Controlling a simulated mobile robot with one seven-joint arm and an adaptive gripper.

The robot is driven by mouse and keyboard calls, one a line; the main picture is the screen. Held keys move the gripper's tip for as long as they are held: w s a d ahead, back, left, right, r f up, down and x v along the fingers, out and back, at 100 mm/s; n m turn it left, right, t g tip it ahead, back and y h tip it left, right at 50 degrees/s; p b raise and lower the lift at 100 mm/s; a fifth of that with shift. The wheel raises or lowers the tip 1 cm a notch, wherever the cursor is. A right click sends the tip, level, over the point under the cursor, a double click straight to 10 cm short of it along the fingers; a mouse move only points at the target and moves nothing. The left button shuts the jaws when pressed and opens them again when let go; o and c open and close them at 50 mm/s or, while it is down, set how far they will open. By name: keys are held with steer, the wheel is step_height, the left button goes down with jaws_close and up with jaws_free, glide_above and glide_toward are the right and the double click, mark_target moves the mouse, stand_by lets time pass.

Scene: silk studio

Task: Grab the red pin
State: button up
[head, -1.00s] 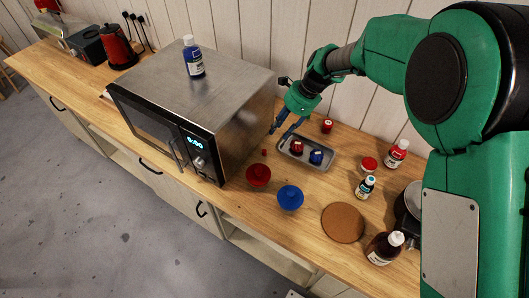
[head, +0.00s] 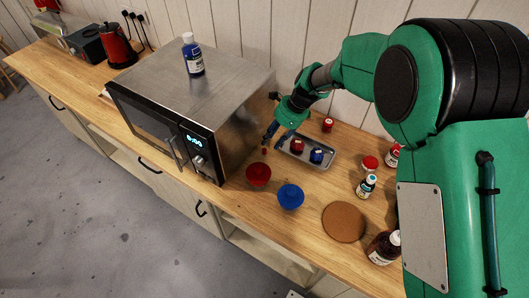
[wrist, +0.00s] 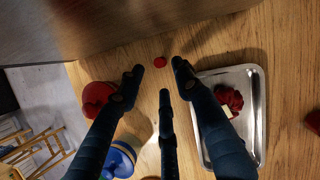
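The red pin (head: 264,150) is a small red piece on the wooden counter, just right of the microwave. In the wrist view the red pin (wrist: 160,62) shows as a small round red top just beyond the fingertips, in the gap between them. My gripper (head: 267,142) has dark fingers and points down close to the pin. In the wrist view my gripper (wrist: 159,74) has its three fingers spread apart with nothing between them. I cannot tell how high the fingertips are above the counter.
The microwave (head: 222,130) stands close on the left. A metal tray (head: 325,161) with a red and a blue item lies close on the right. A red-topped jar (head: 327,125) is behind the tray.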

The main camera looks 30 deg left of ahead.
mark_target(265, 149)
steer(key=shift+s+a+f, duration=0.1)
steer(key=shift+a+f, duration=0.05)
steer(key=shift+f, duration=0.25)
steer(key=shift+b+x, duration=0.6)
steer(key=shift+x, duration=2.05)
steer(key=c, duration=0.8)
